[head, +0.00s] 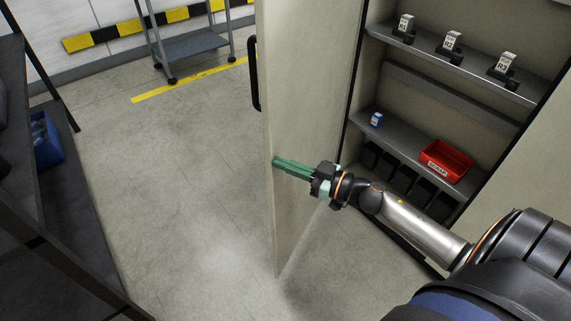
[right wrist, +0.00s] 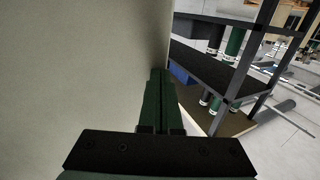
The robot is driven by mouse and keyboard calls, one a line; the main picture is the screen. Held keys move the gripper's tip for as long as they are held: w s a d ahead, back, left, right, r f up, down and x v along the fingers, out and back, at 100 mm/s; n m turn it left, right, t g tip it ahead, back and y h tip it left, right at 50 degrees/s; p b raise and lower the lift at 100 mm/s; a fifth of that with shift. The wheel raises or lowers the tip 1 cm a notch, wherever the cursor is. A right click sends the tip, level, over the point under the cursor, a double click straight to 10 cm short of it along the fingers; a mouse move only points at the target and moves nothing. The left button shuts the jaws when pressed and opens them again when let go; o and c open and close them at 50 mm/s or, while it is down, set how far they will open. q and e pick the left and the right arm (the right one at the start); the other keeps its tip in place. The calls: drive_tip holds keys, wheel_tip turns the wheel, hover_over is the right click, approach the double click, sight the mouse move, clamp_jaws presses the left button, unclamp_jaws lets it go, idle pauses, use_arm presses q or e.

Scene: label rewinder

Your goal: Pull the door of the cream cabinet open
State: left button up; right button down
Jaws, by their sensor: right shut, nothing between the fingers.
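The cream cabinet (head: 405,68) stands at the right of the head view with its inside exposed. Its door (head: 305,95) is swung well out, its inner face toward the shelves. A black bar handle (head: 253,75) shows at the door's outer edge. My right gripper (head: 277,162) is shut and empty, its green fingers lying across the inner face near the free edge. I cannot tell whether they touch it. In the right wrist view the shut fingers (right wrist: 162,75) point along the pale door (right wrist: 80,70), which fills the left side. My left gripper is not in view.
Cabinet shelves hold small labelled boxes (head: 452,40), a blue box (head: 376,119), a red bin (head: 446,160) and dark bins (head: 395,174). A dark rack (head: 60,240) stands at the left, a grey cart (head: 190,45) at the back. The floor (head: 180,170) between is clear.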

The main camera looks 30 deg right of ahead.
use_arm(q)
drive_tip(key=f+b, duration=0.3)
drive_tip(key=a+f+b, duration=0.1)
drive_tip(key=b, duration=0.1)
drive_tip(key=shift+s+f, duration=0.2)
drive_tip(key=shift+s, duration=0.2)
use_arm(e)
drive_tip(key=w+a+m+t+h, duration=0.1)
drive_tip(key=w+a+m+h, duration=0.1)
drive_tip(key=w, duration=0.9)
drive_tip(key=w+a+m+t+h, duration=0.1)
drive_tip(key=w+a+h, duration=0.4)
drive_tip(key=w, duration=0.7)
drive_tip(key=shift+w+a+m, duration=0.3)
drive_tip(key=shift+a+m, duration=0.6)
drive_tip(key=shift+a, duration=0.25)
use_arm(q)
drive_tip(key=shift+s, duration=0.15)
use_arm(e)
drive_tip(key=shift+s, duration=0.15)
